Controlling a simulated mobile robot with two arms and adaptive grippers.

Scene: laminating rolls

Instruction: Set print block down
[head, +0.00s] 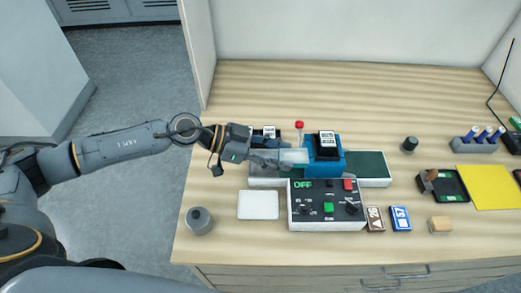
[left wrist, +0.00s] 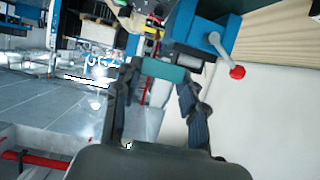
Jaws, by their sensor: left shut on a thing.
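My left gripper (head: 273,160) reaches in from the left, over the left end of the laminating machine. Whether the block touches the bed below is hard to tell. My right gripper is not in view.
The control box (head: 326,205) reading OFF stands in front of the machine. A yellow sheet (head: 490,187) is further right.

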